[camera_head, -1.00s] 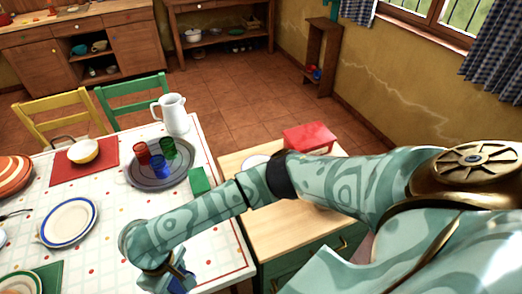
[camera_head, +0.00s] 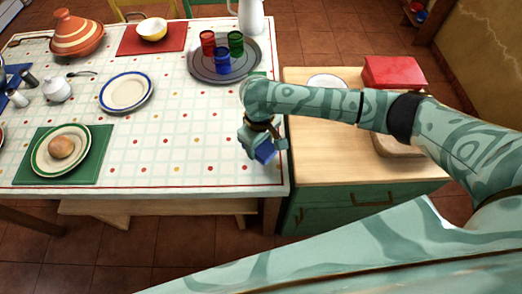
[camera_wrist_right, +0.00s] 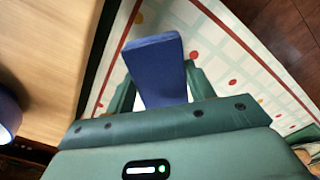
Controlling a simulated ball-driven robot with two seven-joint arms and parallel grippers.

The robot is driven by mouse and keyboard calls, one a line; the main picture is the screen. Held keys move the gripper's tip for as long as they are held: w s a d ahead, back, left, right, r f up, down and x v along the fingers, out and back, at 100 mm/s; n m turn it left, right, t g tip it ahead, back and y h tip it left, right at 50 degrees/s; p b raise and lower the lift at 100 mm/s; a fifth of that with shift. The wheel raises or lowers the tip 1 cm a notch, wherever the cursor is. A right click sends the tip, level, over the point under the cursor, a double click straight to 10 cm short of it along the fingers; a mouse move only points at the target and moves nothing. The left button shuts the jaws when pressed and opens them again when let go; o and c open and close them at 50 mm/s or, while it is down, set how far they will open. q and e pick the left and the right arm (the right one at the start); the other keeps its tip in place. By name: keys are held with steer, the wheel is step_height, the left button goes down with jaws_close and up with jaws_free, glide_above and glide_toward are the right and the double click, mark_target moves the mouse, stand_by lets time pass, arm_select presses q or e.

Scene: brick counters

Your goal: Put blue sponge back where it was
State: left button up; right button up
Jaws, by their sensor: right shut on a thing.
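The blue sponge (camera_head: 264,152) is between the fingers of my right gripper (camera_head: 264,149), near the right edge of the dining table in the head view. In the right wrist view the sponge (camera_wrist_right: 156,68) stands out between the two green fingers of the gripper (camera_wrist_right: 157,88), which is shut on it. Behind it there lie the tablecloth and, to the left, a wooden counter top. Whether the sponge touches the table cannot be told. My left gripper is not in view.
The wooden counter (camera_head: 315,150) with green drawers stands right of the table (camera_head: 200,130). A red box (camera_head: 393,72) and a white plate (camera_head: 327,82) are on it. A grey tray (camera_head: 203,78) holds colored glasses. The table's front right is mostly clear.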

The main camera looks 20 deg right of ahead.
mark_target(262, 148)
steer(key=shift+w+d+f+b, duration=0.3)
steer(key=shift+f+b, duration=0.05)
steer(key=shift+f, duration=0.2)
step_height(262, 148, down, 3)
steer(key=shift+w+d+f+b, duration=0.15)
steer(key=shift+f+b, duration=0.05)
steer(key=shift+b, duration=0.75)
steer(key=shift+r, duration=0.15)
steer(key=o, duration=0.9)
steer(key=shift+r, duration=0.15)
step_height(262, 148, up, 12)
steer(key=p, duration=0.6)
steer(key=shift+p, duration=0.3)
